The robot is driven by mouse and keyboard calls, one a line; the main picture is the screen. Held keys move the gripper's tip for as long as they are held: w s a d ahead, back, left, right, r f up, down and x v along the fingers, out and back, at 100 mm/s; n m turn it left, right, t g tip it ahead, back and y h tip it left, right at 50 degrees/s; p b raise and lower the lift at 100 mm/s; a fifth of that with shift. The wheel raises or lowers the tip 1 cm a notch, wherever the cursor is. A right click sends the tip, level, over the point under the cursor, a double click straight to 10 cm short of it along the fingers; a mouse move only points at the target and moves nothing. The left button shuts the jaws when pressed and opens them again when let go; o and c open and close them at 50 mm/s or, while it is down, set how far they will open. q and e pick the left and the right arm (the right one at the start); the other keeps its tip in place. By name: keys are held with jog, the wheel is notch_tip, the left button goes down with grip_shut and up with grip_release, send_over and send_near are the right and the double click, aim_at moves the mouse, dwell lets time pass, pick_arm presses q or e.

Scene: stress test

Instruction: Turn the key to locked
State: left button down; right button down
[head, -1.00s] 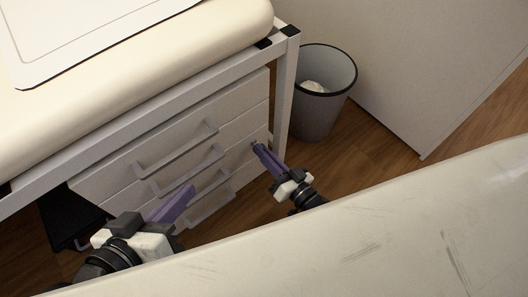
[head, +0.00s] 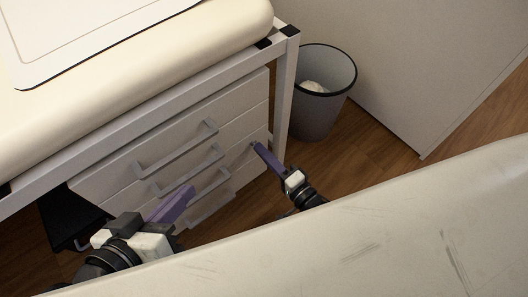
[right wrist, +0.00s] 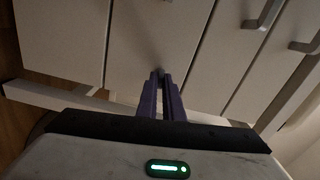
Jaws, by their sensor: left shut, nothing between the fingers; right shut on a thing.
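The white drawer cabinet (head: 160,148) stands under the table, with several grey bar handles on its front. My right gripper (head: 255,145) points at the right part of that front. Its purple fingers (right wrist: 160,90), in the right wrist view, are closed together at the drawer face. The key (right wrist: 158,71) is only a small dark bit between the fingertips; its shape and angle are hidden by them. My left gripper (head: 190,192) is shut and empty in front of the lower handles, left of the right gripper.
A dark waste bin (head: 320,110) with white paper stands right of the table leg (head: 285,90). A cream padded top (head: 150,80) overhangs the cabinet. A white panel (head: 420,70) stands at the right. Wooden floor is clear between bin and gripper.

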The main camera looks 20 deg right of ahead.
jog(key=shift+w+m, duration=0.1)
jog(key=shift+m, duration=0.5)
jog(key=c, duration=1.9)
grip_release()
